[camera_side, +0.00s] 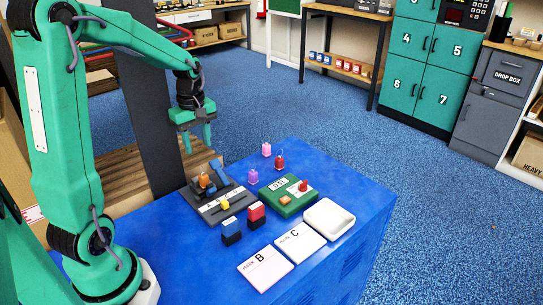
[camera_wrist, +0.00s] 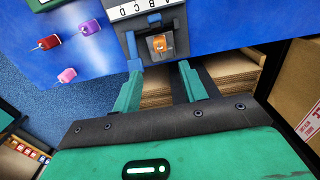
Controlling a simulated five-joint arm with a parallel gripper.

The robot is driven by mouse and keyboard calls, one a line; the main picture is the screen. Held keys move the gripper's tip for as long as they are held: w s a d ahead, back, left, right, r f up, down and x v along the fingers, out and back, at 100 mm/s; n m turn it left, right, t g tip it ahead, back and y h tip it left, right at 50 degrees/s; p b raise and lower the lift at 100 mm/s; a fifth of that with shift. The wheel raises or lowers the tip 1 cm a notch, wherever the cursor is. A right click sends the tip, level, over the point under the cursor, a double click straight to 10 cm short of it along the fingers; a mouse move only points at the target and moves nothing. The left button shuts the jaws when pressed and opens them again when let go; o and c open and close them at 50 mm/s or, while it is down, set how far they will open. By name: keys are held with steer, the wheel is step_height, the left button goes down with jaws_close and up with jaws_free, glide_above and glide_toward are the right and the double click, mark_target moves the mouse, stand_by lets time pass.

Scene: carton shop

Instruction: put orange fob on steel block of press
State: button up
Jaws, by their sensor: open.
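The orange fob (camera_side: 204,180) sits at the press (camera_side: 212,212), a dark base with a blue lever and a lettered slide. In the wrist view the orange fob (camera_wrist: 159,44) appears to rest on the small grey block in the press's dark frame (camera_wrist: 131,46). Its exact contact with the block is hard to tell. My gripper (camera_side: 197,147) is open and empty, above and slightly behind the fob in the side view. In the wrist view my gripper (camera_wrist: 160,68) has its two fingers apart, with the fob beyond their tips, between their lines.
A pink fob (camera_side: 266,150), a red fob (camera_side: 279,162) and a purple fob (camera_side: 253,177) lie behind a green box (camera_side: 287,198). A white tray (camera_side: 328,219), two stamps (camera_side: 256,214) and cards B (camera_side: 265,268) and C (camera_side: 300,243) stand nearer. The blue table's right side is clear.

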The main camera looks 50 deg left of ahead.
steer(key=shift+d, duration=0.1)
steer(key=s+d+r+m+t, duration=0.2)
steer(key=s+d+r+m, duration=0.2)
steer(key=d+m, duration=0.5)
steer(key=s+d+r+m+t, duration=0.3)
steer(key=s+d+r+m, duration=0.2)
steer(key=d+m, duration=0.4)
steer(key=shift+s+r+t, duration=0.2)
steer(key=shift+s+t, duration=0.1)
steer(key=shift+s, duration=0.5)
